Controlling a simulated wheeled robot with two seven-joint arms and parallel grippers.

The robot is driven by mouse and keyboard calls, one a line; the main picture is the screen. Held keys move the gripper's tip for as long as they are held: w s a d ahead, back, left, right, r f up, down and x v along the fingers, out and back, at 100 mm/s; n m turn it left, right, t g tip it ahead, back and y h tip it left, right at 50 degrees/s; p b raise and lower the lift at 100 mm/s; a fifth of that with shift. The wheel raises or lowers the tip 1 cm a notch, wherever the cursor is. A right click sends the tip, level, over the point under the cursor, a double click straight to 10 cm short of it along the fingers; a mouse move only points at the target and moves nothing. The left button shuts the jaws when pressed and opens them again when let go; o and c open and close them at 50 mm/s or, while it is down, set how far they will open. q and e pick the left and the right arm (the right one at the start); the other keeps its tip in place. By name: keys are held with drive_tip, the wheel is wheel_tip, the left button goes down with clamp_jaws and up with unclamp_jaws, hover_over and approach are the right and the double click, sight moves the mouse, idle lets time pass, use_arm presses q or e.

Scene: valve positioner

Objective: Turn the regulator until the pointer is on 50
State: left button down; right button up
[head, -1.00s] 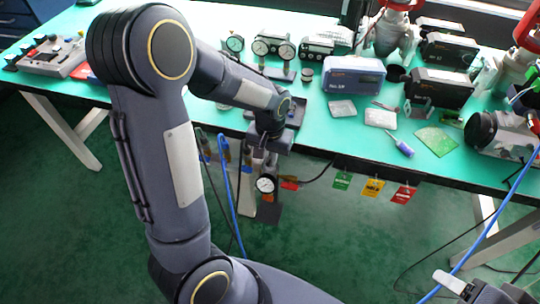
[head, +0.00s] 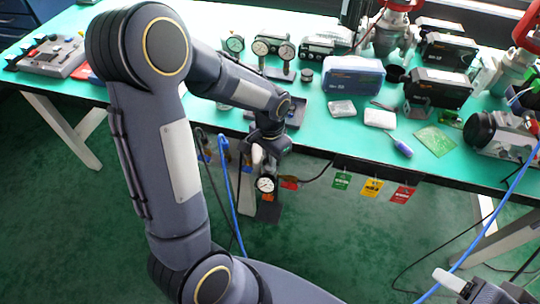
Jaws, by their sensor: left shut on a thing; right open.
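The regulator's small round gauge (head: 266,184) has a white dial and hangs below the front edge of the bench. Its pointer is too small to read. The regulator's knob is hidden by my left gripper. My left gripper (head: 262,158) points down just above the gauge, in front of the bench edge, and is shut on what appears to be the regulator's knob. My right gripper (head: 449,281) is open and empty at the lower right, well away from the regulator.
The green bench (head: 320,125) carries several gauges, a blue box (head: 353,77) and a screwdriver (head: 400,146). Green, yellow (head: 371,187) and red tags hang from its front edge. A blue hose (head: 226,170) hangs left of the regulator. The floor in front is clear.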

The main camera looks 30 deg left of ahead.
use_arm(q)
drive_tip(key=c, duration=1.5)
unclamp_jaws()
wheel_tip(320, 180, up, 7)
drive_tip(key=shift+r+p, duration=0.2)
drive_tip(key=shift+p, duration=0.45)
drive_tip(key=shift+r, duration=0.25)
